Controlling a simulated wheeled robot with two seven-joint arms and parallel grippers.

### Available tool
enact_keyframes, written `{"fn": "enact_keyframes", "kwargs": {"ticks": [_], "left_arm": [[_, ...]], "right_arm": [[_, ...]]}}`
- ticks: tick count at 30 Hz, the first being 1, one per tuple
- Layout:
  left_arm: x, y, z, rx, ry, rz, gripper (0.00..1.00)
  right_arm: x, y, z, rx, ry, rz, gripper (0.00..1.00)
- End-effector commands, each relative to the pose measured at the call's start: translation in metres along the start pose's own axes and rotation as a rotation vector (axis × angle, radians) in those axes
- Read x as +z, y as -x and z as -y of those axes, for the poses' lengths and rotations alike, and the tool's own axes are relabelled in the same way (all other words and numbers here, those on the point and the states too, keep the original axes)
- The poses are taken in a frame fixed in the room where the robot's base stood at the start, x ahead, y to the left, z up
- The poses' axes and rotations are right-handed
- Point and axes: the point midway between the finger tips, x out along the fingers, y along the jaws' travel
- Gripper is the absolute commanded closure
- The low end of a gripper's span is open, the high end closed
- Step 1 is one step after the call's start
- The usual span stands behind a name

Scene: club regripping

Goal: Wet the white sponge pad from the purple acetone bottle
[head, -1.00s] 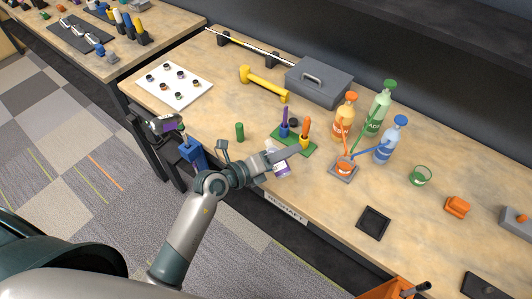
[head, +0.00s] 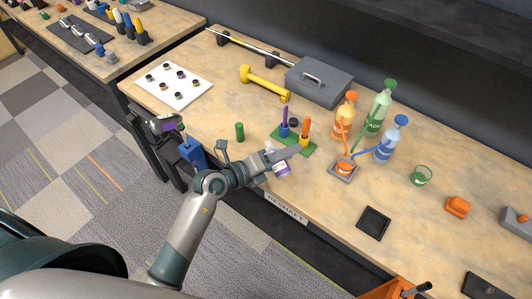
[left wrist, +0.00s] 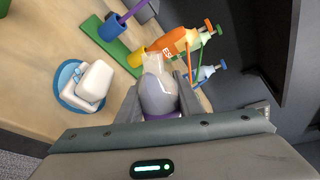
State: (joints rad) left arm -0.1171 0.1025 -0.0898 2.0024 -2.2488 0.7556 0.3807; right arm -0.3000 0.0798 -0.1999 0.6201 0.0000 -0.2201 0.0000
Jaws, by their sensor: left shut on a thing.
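My left gripper (left wrist: 155,100) is shut on the purple acetone bottle (left wrist: 158,94). The bottle has a pale, translucent top and a purple band low down between the fingers. In the head view the bottle (head: 281,170) shows white and purple below the gripper (head: 276,160), over the front part of the bench. The white sponge pad (left wrist: 95,81) sits in a round blue dish (left wrist: 68,97), left of the bottle and apart from it in the left wrist view. The gripper and arm appear to hide the pad in the head view. My right gripper is not in view.
A green base (head: 304,146) with upright coloured tools stands just beyond the gripper. Orange (head: 343,117), green (head: 379,108) and blue (head: 390,140) bottles stand to the right. A green cylinder (head: 239,131) stands to the left. The bench front edge is close below the gripper.

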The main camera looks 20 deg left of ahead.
Motion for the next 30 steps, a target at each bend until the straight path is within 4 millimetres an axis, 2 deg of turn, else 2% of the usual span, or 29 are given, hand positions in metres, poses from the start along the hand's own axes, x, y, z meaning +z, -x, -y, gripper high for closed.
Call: {"fn": "enact_keyframes", "kwargs": {"ticks": [30], "left_arm": [[-0.002,-0.0006,-0.0019,-0.001,0.058,-0.015,0.91]], "right_arm": [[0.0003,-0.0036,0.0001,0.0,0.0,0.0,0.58]]}}
